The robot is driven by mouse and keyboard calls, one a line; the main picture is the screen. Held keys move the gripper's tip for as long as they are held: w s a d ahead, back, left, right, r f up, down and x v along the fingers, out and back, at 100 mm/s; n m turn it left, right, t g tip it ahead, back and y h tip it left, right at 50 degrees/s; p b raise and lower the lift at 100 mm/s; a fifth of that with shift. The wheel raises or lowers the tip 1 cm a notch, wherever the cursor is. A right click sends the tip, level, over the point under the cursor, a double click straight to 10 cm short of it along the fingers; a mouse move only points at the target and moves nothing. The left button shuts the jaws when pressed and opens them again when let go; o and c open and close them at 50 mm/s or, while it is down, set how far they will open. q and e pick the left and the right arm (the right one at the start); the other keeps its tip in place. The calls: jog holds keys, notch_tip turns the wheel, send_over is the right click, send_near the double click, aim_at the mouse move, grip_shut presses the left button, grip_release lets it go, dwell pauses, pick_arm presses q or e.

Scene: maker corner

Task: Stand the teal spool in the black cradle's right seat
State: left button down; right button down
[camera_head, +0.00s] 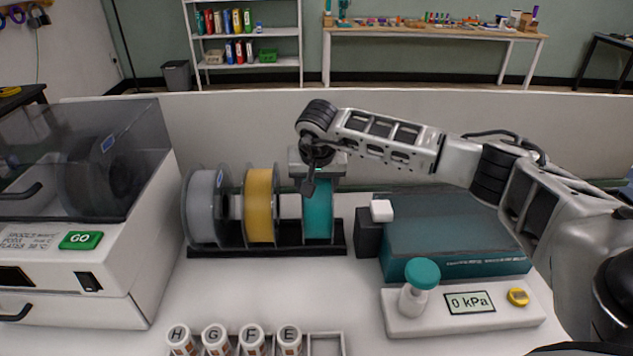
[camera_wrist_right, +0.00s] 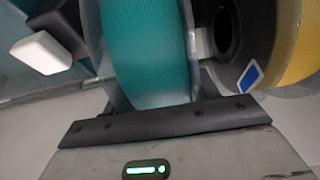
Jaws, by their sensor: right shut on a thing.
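The teal spool (camera_head: 319,216) stands upright at the right end of the black cradle (camera_head: 220,252), in line with its right seat. Whether it rests fully on the seat is hard to tell. My right gripper (camera_head: 314,182) comes down over the spool's top and is shut on it. In the right wrist view the teal winding (camera_wrist_right: 150,50) fills the space just past the dark bar of my gripper. The yellow spool (camera_head: 259,205) and the grey spool (camera_head: 204,208) stand in the cradle to the left. My left gripper is not in view.
A dark block with a white top (camera_head: 381,211) and a teal box (camera_head: 455,265) stand close on the right. A pressure gauge base (camera_head: 410,325) is in front of them. A printer-like machine (camera_head: 110,265) is at left. Labelled white containers (camera_head: 215,338) stand at the front.

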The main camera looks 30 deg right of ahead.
jog(key=shift+c, duration=2.4)
grip_release()
jog(key=shift+r, duration=0.15)
jog(key=shift+o, duration=0.6)
jog(key=shift+s+f, duration=0.1)
jog(key=shift+f, duration=0.15)
pick_arm(q)
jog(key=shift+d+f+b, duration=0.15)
jog(key=shift+b, duration=0.55)
pick_arm(e)
jog(key=v, duration=1.6)
jog(key=shift+r, duration=0.2)
jog(key=shift+a, duration=0.1)
